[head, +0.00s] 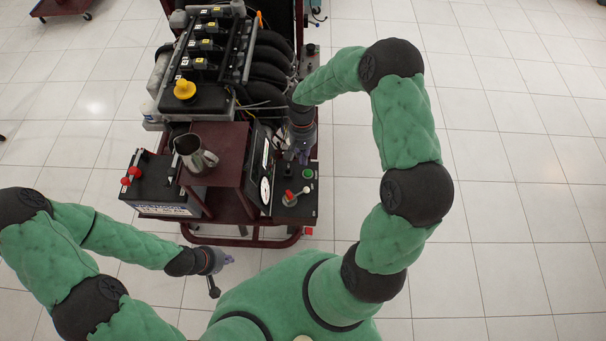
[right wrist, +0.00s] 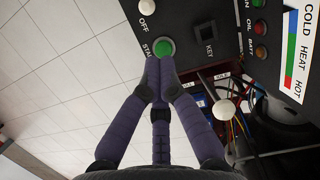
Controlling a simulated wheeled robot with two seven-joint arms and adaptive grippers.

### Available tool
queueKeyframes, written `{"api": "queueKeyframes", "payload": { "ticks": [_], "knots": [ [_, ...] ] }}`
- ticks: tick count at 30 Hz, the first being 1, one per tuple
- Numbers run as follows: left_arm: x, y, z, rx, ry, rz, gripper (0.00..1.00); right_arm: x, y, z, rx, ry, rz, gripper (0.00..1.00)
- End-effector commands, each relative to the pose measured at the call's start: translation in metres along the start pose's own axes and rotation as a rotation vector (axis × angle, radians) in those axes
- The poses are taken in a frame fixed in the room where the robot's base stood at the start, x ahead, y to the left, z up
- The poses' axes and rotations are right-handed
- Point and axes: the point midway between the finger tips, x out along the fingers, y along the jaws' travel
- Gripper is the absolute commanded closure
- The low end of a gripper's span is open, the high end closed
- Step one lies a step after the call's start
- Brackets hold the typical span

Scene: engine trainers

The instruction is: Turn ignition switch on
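The black control panel (head: 298,210) is at the front right of the engine trainer. In the right wrist view it carries a green button (right wrist: 164,47) by a partly hidden label, a white knob (right wrist: 147,7) by the word OFF, and a dark square fitting (right wrist: 206,32) marked KEY. My right gripper (right wrist: 160,62) has its fingertips together just below the green button, with nothing seen between them; I cannot tell if they touch it. It also shows in the head view (head: 303,154) above the panel. My left gripper (head: 226,259) is low in front of the trainer, its finger opening unclear.
A white-tipped lever (right wrist: 225,110) rises beside the panel. A gauge (head: 265,190) and a metal jug (head: 194,153) are on the dark red stand. A battery (head: 160,197) with red terminals is to its left, the engine (head: 205,60) behind. Open tiled floor lies right.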

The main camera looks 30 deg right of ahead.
Motion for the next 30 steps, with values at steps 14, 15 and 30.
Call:
{"api": "queueKeyframes", "payload": {
  "ticks": [14, 15, 30],
  "knots": [
    [0.017, -0.006, -0.001, 0.000, 0.001, 0.000, 1.00, 0.057, 0.000, 0.000, 0.000, -0.003, -0.001, 1.00],
    [0.019, -0.007, -0.002, 0.000, 0.001, 0.000, 1.00, 0.064, 0.000, 0.000, 0.000, -0.003, 0.000, 1.00],
    [0.029, -0.010, -0.002, 0.000, 0.001, 0.000, 1.00, 0.101, 0.000, 0.000, 0.000, 0.000, -0.001, 1.00]
  ]
}}
